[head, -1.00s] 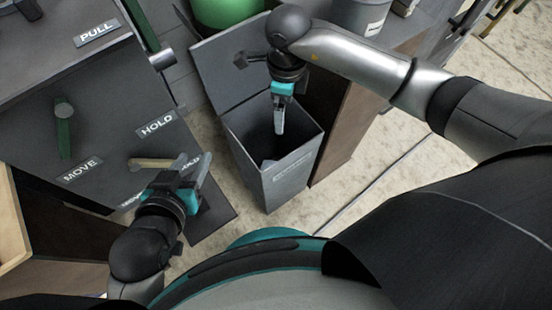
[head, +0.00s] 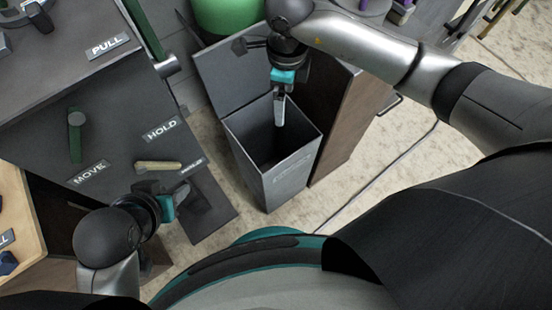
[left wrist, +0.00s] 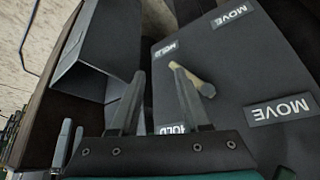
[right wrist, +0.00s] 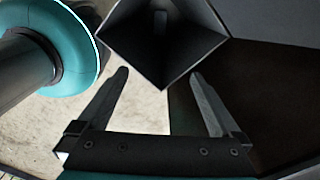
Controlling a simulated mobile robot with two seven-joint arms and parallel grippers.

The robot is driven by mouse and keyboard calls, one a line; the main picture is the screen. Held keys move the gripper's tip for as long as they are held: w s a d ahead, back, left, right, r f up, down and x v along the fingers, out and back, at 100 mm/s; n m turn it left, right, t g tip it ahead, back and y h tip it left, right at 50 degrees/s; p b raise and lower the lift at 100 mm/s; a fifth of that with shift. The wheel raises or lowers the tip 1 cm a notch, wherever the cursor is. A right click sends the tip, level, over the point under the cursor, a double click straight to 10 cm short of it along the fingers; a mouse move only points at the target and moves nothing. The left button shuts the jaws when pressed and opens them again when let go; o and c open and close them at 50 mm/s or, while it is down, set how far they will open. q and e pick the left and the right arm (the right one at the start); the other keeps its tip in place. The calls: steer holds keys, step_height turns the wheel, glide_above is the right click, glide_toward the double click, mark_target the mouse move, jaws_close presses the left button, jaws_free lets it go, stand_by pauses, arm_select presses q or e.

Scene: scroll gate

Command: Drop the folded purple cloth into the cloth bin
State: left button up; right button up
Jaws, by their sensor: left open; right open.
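The cloth bin seems to be the tall dark grey box (head: 290,186) with an open top, standing on the floor in the head view. Its dark inside shows no clear cloth. It also shows in the right wrist view (right wrist: 165,72). My right gripper (head: 279,112) is open and empty, over the bin's opening. My left gripper (head: 188,192) is open and empty, just below a tan handle (head: 158,167) on a dark panel; the handle also shows in the left wrist view (left wrist: 200,86). I cannot make out a folded purple cloth in any view.
The panel (head: 120,130) carries HOLD and MOVE labels and a green handle (head: 75,138). A brown-sided cabinet (head: 350,120) stands close right of the bin. A green drum (head: 228,18) is behind. Small purple items (head: 402,8) show at top right. Pale floor is clear in front.

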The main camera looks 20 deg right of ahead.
arm_select(q)
step_height(320, 180, down, 7)
steer(key=s+a+g+p, duration=0.1)
steer(key=g+p, duration=0.1)
steer(key=p, duration=0.2)
steer(key=shift+s+a+f+y, duration=0.2)
steer(key=shift+s+y, duration=0.1)
steer(key=shift+s, duration=0.1)
arm_select(e)
step_height(320, 180, up, 10)
